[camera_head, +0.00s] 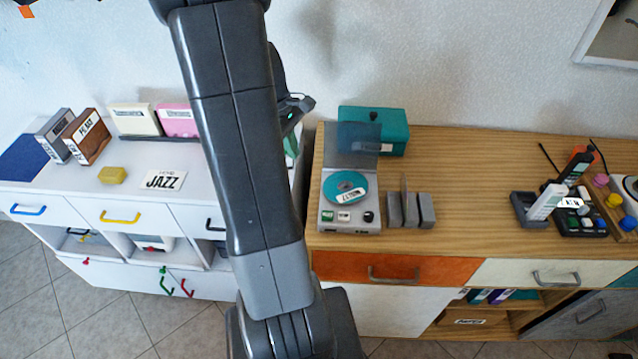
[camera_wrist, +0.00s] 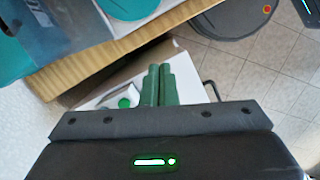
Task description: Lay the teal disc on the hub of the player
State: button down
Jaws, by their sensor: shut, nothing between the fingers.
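The teal disc (camera_head: 345,187), with a white label, lies flat on the player (camera_head: 349,219) in the head view. It appears centred there, and it covers the hub. The player's tinted lid (camera_head: 357,150) stands raised behind it. My gripper (camera_head: 291,146) is left of the player, mostly hidden behind my own arm. In the wrist view its two green fingers (camera_wrist: 159,86) are together with nothing between them. They are apart from the disc.
A teal box (camera_head: 390,132) stands behind the player. Grey upright slots (camera_head: 411,210) stand close on its right. A white cabinet (camera_head: 127,201) with a yellow block (camera_head: 112,174) stands at the left.

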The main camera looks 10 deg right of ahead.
aim_at(326, 193)
jog(key=shift+n, duration=0.5)
jog(key=s+d+f, duration=0.1)
jog(key=f, duration=0.2)
jog(key=s+d+f+p, duration=0.1)
jog(key=d+f, duration=0.1)
jog(key=f, duration=0.1)
jog(key=s+d+f+p, duration=0.1)
jog(key=f, duration=0.2)
jog(key=shift+s+d+f, duration=0.25)
jog(key=shift+s+f, duration=0.05)
jog(key=shift+s+d, duration=0.1)
jog(key=shift+d, duration=0.1)
jog(key=shift+f, duration=0.1)
jog(key=shift+s+d+b, duration=0.35)
jog(key=shift+s+d, duration=0.3)
jog(key=shift+d, duration=0.3)
jog(key=v, duration=1.4)
